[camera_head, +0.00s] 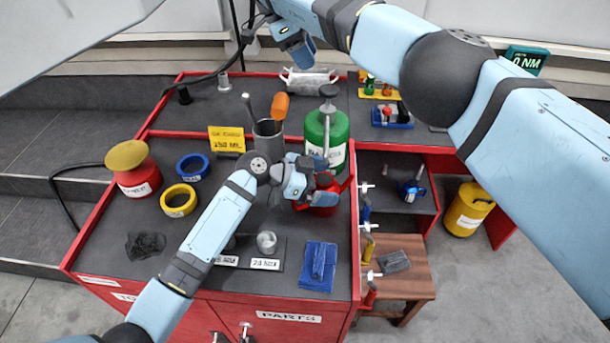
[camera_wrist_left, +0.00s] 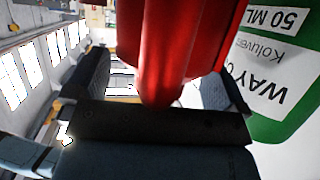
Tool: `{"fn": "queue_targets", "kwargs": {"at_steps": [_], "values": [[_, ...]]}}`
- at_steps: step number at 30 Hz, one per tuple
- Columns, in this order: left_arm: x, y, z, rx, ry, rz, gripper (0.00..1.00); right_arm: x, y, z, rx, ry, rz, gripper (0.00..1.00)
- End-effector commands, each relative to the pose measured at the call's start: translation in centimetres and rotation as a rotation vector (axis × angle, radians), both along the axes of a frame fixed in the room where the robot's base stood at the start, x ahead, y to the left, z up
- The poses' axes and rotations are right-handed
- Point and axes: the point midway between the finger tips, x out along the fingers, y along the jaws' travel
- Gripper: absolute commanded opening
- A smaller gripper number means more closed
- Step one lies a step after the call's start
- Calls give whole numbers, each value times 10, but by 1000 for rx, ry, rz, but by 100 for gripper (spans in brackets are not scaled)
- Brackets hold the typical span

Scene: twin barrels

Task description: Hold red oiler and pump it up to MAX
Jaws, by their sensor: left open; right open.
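The red oiler (camera_head: 325,208) stands on the dark top of the red cart, in front of a green canister (camera_head: 338,131); my left gripper hides part of it. My left gripper (camera_head: 318,180) is open at the oiler. In the left wrist view, the red oiler (camera_wrist_left: 190,45) fills the space between the two spread fingers, and gaps show beside it. I cannot tell whether either finger touches it. My right gripper (camera_head: 303,50) is open and empty, high at the back, far from the oiler. No MAX mark is visible.
A grey cup (camera_head: 268,143) with tools stands left of the canister. A blue cloth block (camera_head: 318,265) lies in front of the oiler. Hooks line the cart's right edge.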

Motion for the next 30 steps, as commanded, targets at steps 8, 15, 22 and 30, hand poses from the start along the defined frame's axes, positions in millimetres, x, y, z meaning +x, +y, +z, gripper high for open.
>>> {"fn": "queue_targets", "kwargs": {"at_steps": [8,15,22,30], "values": [[3,-14,-6,0,1,0,100,0,0,0,1,0,0,43],[3,-13,-6,0,1,0,93,0,0,0,1,0,0,43],[3,-13,-6,1,1,0,49,0,0,0,1,0,0,43],[3,-13,-8,3,2,0,52,0,0,0,1,0,0,43]]}}
